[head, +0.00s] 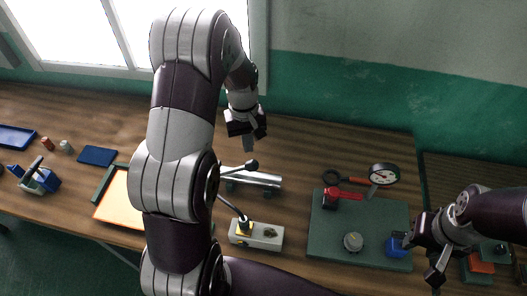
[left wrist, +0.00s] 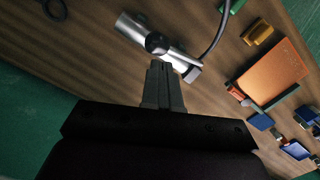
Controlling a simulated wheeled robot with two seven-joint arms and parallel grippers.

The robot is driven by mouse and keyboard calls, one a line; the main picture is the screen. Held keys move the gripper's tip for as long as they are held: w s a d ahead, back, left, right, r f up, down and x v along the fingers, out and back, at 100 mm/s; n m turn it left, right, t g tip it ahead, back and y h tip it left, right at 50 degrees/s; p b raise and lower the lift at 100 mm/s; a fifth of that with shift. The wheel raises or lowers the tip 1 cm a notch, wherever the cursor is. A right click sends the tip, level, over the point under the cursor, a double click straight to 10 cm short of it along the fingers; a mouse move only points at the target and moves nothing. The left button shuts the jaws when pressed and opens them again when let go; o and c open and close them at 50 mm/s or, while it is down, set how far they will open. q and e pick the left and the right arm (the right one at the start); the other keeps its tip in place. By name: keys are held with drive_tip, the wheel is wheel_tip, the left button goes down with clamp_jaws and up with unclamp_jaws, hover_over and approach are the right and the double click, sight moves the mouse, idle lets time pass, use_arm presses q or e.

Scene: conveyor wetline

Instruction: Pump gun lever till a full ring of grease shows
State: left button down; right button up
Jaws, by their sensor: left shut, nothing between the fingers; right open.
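The grease gun (head: 262,181) is a silver cylinder lying on the wooden table, partly hidden behind my left arm. Its lever ends in a black knob (head: 252,165); the knob also shows in the left wrist view (left wrist: 157,43). A dark hose (head: 229,206) runs from the gun's side to a green and yellow fitting (head: 244,224) on a pale block (head: 267,243). No grease ring can be made out at this size. My left gripper (head: 249,147) is shut and empty, above and behind the knob, apart from it. My right gripper (head: 423,259) is open and empty at the green board's right edge.
The green board (head: 335,240) carries a red clamp-like part (head: 343,194), a grey knob (head: 353,241) and a blue block (head: 398,246). A round gauge (head: 384,174) stands behind. An orange sheet (head: 118,199) and blue tray (head: 97,156) lie left. Table behind the gun is clear.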

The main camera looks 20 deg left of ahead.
sight(251, 161)
use_arm(q)
drive_tip(key=shift+a+r+n, duration=0.1)
drive_tip(key=shift+r+n, duration=0.45)
drive_tip(key=shift+n, duration=0.45)
drive_tip(key=shift+w+f+b, duration=0.25)
drive_tip(key=shift+w+b, duration=0.05)
drive_tip(key=shift+d+f, duration=0.25)
drive_tip(key=f+b, duration=0.5)
drive_tip(key=shift+s+f, duration=0.15)
drive_tip(key=shift+s, duration=0.1)
drive_tip(key=shift+d+f+b, duration=0.25)
drive_tip(key=shift+f+b, duration=0.15)
drive_tip(key=shift+b, duration=0.2)
use_arm(e)
wheel_tip(251, 161, down, 6)
drive_tip(key=shift+s+f, duration=0.25)
use_arm(q)
drive_tip(key=shift+a, duration=0.15)
use_arm(e)
drive_tip(key=shift+a, duration=0.1)
